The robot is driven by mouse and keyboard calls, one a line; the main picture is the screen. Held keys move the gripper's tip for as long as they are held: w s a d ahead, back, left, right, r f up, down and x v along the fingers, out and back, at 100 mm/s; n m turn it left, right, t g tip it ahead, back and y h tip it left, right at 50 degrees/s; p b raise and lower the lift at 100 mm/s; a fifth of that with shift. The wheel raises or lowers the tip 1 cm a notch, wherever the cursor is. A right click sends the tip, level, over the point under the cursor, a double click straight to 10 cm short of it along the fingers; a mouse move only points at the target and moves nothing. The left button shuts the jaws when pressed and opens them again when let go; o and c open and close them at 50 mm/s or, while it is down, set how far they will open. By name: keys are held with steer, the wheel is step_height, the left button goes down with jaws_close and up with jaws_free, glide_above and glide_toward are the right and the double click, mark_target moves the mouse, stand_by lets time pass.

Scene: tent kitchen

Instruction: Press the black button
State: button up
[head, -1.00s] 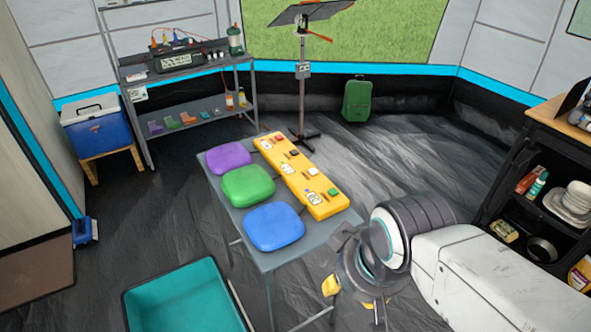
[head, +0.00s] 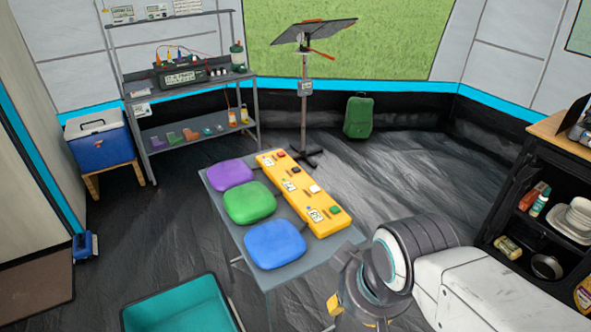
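A long yellow panel (head: 303,199) lies on a grey table (head: 343,238) with a row of small buttons. The black button (head: 295,170) appears to be the second from the far end, between a red button (head: 281,154) and a white button (head: 315,189). A green button (head: 334,209) is at the near end. My gripper (head: 350,317) hangs beside the table's near right corner, to the right of and nearer than the panel. Its tips are partly cut off by the bottom edge, so its opening is unclear.
Purple (head: 230,174), green (head: 249,202) and blue (head: 275,244) pads lie along the table's left part. A teal bin (head: 180,306) stands at front left. A black shelf (head: 500,226) with dishes is at right.

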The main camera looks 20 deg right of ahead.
jaws_close()
stand_by(1.3)
